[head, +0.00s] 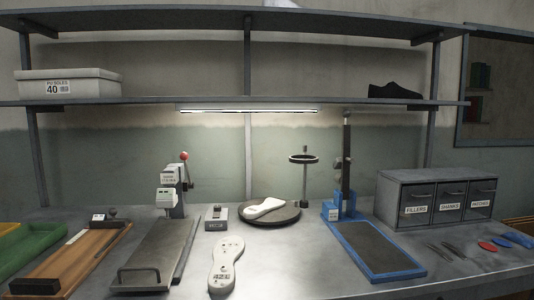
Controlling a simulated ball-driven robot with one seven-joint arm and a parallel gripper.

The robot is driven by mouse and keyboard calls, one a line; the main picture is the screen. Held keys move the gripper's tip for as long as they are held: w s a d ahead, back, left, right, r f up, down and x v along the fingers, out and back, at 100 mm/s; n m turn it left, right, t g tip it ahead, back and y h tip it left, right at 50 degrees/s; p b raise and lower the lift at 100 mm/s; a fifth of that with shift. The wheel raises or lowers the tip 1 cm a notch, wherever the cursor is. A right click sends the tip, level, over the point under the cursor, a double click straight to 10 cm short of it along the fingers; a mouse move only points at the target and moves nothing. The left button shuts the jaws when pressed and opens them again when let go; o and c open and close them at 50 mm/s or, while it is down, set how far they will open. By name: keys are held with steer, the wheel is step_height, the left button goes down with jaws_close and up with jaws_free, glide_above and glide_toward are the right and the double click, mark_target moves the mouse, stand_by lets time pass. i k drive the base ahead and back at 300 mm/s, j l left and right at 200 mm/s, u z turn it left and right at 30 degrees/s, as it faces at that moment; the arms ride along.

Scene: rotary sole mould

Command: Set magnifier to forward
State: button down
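What looks like the magnifier (304,158) is a dark flat ring on a thin upright post, standing at the back of the metal bench just right of a round dark turntable (288,216). The ring lies about level near the top of the post, with a small knob above it. Which way it faces I cannot tell at this size. A white sole-shaped piece (265,207) lies on the turntable. My gripper is not in view.
A blue-framed stand with a tall post (347,165) is close on the magnifier's right. A press with a red knob (175,190) stands left. A labelled drawer unit (390,205) is at right. A shelf with a lamp (248,109) hangs above. The front middle bench (300,265) is clear.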

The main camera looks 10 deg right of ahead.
mark_target(305, 159)
steer(key=i+u, duration=0.3)
steer(key=i+l+u, duration=0.15)
steer(key=i+u, duration=0.2)
steer(key=i, duration=0.15)
steer(key=i+l+u, duration=0.3)
steer(key=i+j, duration=0.05)
steer(key=j, duration=0.05)
